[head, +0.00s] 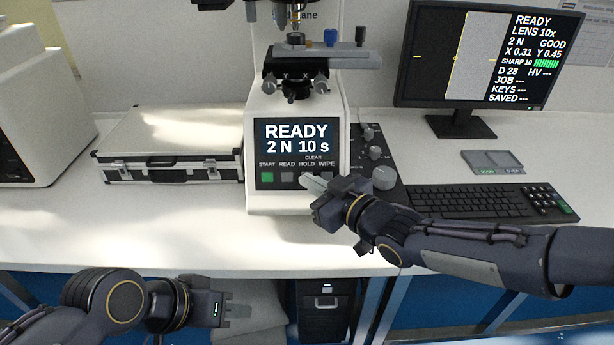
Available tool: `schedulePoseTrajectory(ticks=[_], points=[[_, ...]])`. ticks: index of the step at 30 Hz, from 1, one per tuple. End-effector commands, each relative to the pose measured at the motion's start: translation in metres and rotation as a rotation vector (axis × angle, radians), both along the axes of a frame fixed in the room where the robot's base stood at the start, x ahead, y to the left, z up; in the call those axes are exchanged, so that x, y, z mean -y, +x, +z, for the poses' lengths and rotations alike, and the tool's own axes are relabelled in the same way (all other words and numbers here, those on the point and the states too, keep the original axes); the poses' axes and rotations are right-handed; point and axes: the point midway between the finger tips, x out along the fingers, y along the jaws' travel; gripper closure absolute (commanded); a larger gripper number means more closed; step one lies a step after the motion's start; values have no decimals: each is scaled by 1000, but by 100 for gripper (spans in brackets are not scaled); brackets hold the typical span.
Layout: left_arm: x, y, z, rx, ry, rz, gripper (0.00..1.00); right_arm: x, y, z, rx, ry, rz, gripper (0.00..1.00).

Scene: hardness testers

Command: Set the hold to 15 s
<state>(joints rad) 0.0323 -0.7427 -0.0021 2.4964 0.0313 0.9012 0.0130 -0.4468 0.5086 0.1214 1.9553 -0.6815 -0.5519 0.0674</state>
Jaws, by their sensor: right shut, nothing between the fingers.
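The hardness tester (262,105) stands at the middle of the bench. Its display (296,138) reads READY, 2 N, 10 s. Below the display is a row of buttons labelled START, READ, HOLD and WIPE, with CLEAR above. The START button (267,177) is green and the READ button (287,177) is grey. My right gripper (308,182) is shut and empty, its tips at the panel by the HOLD button, which they largely cover. I cannot tell whether they touch it. My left gripper (238,311) is low in front of the bench edge, and its finger gap is unclear.
A monitor (450,120) at the right reads READY, LENS 10x, 2 N. A keyboard (480,203) and a knob panel (358,140) lie right of the tester. A silver case (172,130) lies left. The front left bench top is clear.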

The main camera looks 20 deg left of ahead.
Motion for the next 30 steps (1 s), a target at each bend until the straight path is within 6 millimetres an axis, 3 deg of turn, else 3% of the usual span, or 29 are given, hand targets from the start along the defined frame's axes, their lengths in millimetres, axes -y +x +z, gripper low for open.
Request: schedulePoseTrajectory(ticks=[30], points=[[0,0,-4,0,0,0,64,-2,7,-4,0,0,0,100]])
